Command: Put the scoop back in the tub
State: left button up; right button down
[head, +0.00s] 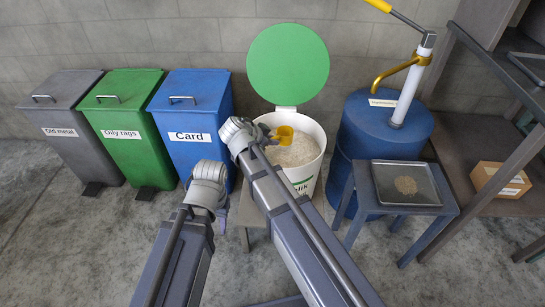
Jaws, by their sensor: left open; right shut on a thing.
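The tub (306,177) is white, stands on a low stand and is filled with pale granules. Its round green lid (288,64) is up at the back. I cannot tell whether the scoop touches the granules. My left gripper (223,216) is low in front of the blue bin, left of the tub, open and mostly hidden behind its own wrist.
A blue drum (385,130) with a hand pump stands right of the tub. A metal tray (422,194) with a small granule pile lies on a blue stool. Grey (62,125), green (124,120) and blue (192,112) bins stand left. A shelf with a carton (500,181) is right.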

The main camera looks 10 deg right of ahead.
pick_arm(q)
jog(key=shift+f, duration=0.55)
pick_arm(e)
jog(key=shift+f, duration=0.5)
pick_arm(q)
notch_tip(320, 180, down, 4)
jog(key=b, duration=0.3)
jog(key=shift+r+b, duration=0.2)
jog(key=shift+b, duration=0.2)
pick_arm(e)
notch_tip(320, 180, down, 4)
jog(key=shift+r, duration=0.2)
jog(key=shift+f, duration=0.15)
jog(key=c, duration=0.9)
grip_release()
pick_arm(q)
jog(key=shift+f, duration=0.15)
pick_arm(e)
jog(key=shift+o, duration=0.2)
